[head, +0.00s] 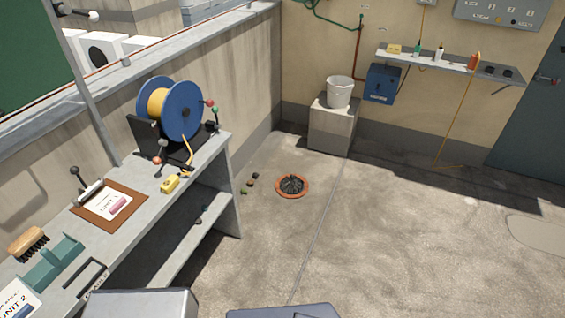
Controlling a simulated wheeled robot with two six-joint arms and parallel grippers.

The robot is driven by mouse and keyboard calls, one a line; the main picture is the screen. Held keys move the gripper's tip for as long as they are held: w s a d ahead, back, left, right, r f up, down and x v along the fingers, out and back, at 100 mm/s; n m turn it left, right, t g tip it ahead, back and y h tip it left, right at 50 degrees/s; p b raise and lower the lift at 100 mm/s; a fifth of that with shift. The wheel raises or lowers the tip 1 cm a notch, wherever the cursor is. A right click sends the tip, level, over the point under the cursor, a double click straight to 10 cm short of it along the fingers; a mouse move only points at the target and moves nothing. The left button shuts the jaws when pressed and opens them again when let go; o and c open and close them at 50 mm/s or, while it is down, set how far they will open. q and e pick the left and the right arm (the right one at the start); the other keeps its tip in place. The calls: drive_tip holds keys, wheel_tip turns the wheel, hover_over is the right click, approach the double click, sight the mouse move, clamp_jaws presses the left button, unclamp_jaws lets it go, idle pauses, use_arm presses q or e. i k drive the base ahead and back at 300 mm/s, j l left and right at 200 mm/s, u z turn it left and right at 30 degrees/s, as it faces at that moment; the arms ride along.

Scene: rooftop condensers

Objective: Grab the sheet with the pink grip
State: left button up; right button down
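The sheet with the pink grip (106,205) is white with dark print and lies on a brown clipboard (87,217) on the grey workbench at the left. Its pink grip (118,204) is on the sheet's right part. A second white sheet marked UNIT 2 (17,298) lies at the lower left corner, partly cut off by the picture edge. Neither of my grippers shows in the head view.
The workbench (148,205) also holds a blue cable reel (183,112), a yellow connector (170,183), a brush (29,243) and a green tray (52,262). A drain (292,186) and small debris lie on the floor. The floor at the right is largely clear.

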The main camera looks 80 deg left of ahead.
sight(108, 202)
drive_tip(key=u, duration=4.3)
drive_tip(key=i+l+u, duration=0.1)
drive_tip(key=i, duration=0.4)
drive_tip(key=i+l, duration=0.35)
drive_tip(key=i, duration=0.15)
drive_tip(key=j+u, duration=0.05)
